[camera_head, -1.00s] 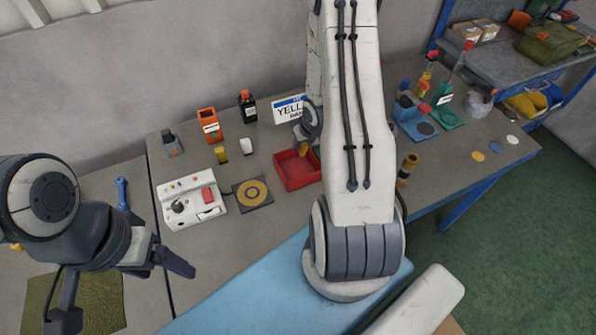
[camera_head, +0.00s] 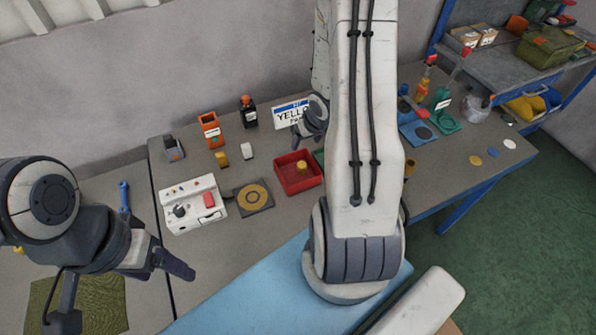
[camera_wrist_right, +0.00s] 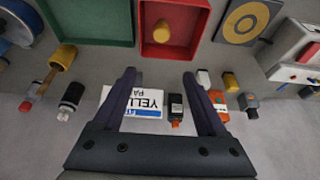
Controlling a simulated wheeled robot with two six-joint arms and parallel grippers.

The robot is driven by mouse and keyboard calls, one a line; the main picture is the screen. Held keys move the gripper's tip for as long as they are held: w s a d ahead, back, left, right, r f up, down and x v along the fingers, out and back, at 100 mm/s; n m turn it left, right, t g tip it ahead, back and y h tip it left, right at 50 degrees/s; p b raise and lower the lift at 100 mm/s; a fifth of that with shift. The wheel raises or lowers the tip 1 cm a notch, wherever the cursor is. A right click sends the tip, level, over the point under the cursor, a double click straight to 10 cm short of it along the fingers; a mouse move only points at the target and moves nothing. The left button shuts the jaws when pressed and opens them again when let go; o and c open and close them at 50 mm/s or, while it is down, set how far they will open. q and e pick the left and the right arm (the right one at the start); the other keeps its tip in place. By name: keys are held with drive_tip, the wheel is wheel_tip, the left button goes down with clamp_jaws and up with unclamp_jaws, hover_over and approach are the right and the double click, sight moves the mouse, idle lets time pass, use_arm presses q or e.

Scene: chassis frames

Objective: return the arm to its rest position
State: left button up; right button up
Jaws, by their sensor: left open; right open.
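My right arm (camera_head: 362,110) rises tall across the middle of the head view and hides part of the bench. Its gripper (camera_head: 296,140) is behind the red tray (camera_head: 290,188), partly hidden by its own wrist. In the right wrist view the right gripper (camera_wrist_right: 160,78) is open, with nothing between its fingers. A yellow piece (camera_head: 301,167) sits inside the red tray, apart from the gripper. My left gripper (camera_head: 122,290) is open and empty at the lower left.
A white control box (camera_head: 190,203) is left of the round target pad (camera_head: 253,197). A green tray (camera_wrist_right: 92,20) lies beside the red one.

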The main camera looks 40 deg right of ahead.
drive_tip(key=p+v, duration=0.1)
drive_tip(key=v, duration=0.2)
drive_tip(key=shift+s+r, duration=0.15)
drive_tip(key=shift+r, duration=0.1)
drive_tip(key=a+r+n+g+b, duration=0.1)
drive_tip(key=a+r+n+b, duration=0.15)
drive_tip(key=a, duration=0.65)
drive_tip(key=a+r+n+b, duration=0.1)
drive_tip(key=a+n+b, duration=0.15)
drive_tip(key=a, duration=0.55)
drive_tip(key=s+a+r+n+g+y+b, duration=0.2)
drive_tip(key=s+a+n+b, duration=0.3)
drive_tip(key=s+a, duration=1)
drive_tip(key=shift+s+a+r+g, duration=0.2)
drive_tip(key=shift+s+a+g, duration=0.3)
drive_tip(key=shift+s, duration=0.65)
